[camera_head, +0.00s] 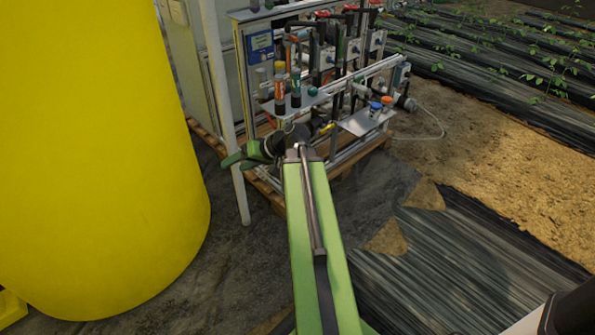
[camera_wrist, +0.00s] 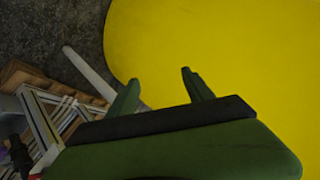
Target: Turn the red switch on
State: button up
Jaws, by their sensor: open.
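My gripper (camera_head: 238,160) is at the end of my green arm, in front of the skid's lower left part, pointing left past a pale post. In the wrist view its two green fingers (camera_wrist: 158,82) are apart with nothing between them. They point toward a yellow tank. The fertigation skid (camera_head: 300,80) stands beyond my arm in the head view. Small red parts (camera_head: 350,9) show along its top, above grey boxes. I cannot tell whether any of them is the red switch. No red switch shows clearly in the wrist view.
The large yellow tank (camera_head: 95,150) fills the left. The pale post (camera_head: 226,110) stands between tank and skid, close to my gripper. A small shelf (camera_head: 362,122) holds blue- and orange-topped bottles. A wooden pallet (camera_head: 268,192) lies under the skid.

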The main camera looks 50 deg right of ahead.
jog(key=s+d+f+m+t+h+b, duration=0.2)
jog(key=s+d+f+t+b, duration=0.15)
jog(key=d+b, duration=0.4)
jog(key=s+d+f+m+t+h+b, duration=0.1)
jog(key=s+d+f+t+b, duration=0.3)
jog(key=d, duration=0.6)
jog(key=s+d+f+m+t+h+b, duration=0.1)
jog(key=s+d+h+b, duration=0.1)
jog(key=s+d+b, duration=0.3)
jog(key=s+d+f+m+h+b, duration=0.1)
jog(key=s+d+m+h+b, duration=0.15)
jog(key=d, duration=0.35)
jog(key=w+d, duration=0.1)
jog(key=w, duration=1.6)
jog(key=shift+w+d+n, duration=0.15)
jog(key=shift+w+n, duration=0.15)
jog(key=shift+n, duration=0.15)
jog(key=shift+y, duration=0.25)
jog(key=shift+c, duration=0.4)
grip_shut()
